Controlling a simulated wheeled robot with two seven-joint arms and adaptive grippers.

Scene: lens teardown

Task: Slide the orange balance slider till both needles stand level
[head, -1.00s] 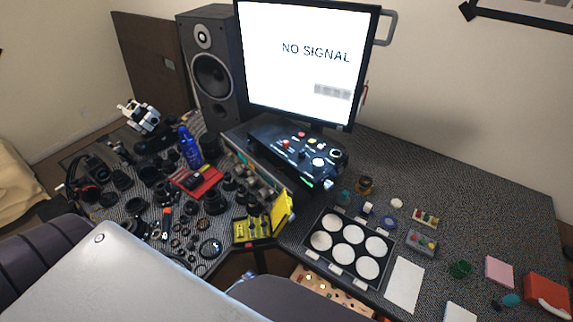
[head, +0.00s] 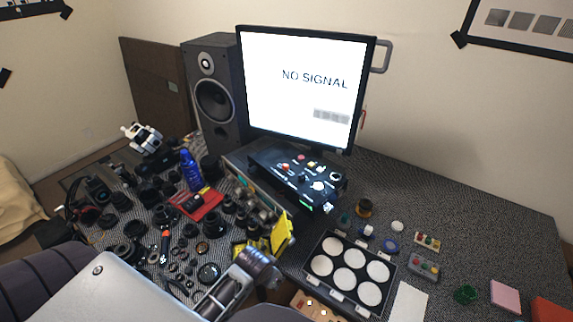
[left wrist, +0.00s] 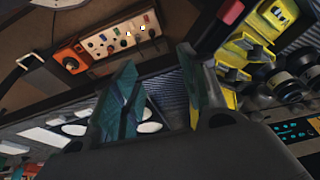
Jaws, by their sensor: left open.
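The black control console (head: 262,163) stands in front of the monitor, with several small red, yellow and white controls on top. I cannot tell an orange slider or two needles apart on it at this size. My left gripper (head: 268,277) is low in the head view, near the front edge of the table and apart from the console. In the left wrist view its two fingers (left wrist: 157,92) are spread with nothing held between them. A light panel with coloured knobs (left wrist: 120,43) and an orange block (left wrist: 70,58) show beyond the fingers. My right gripper is in neither view.
A yellow case (head: 281,232) stands open just beyond my left gripper. A black tray with white discs (head: 322,265) lies to its right. Many lens parts crowd the left table. The monitor (head: 300,85) and speaker (head: 213,100) stand behind. The table right of the console is clearer.

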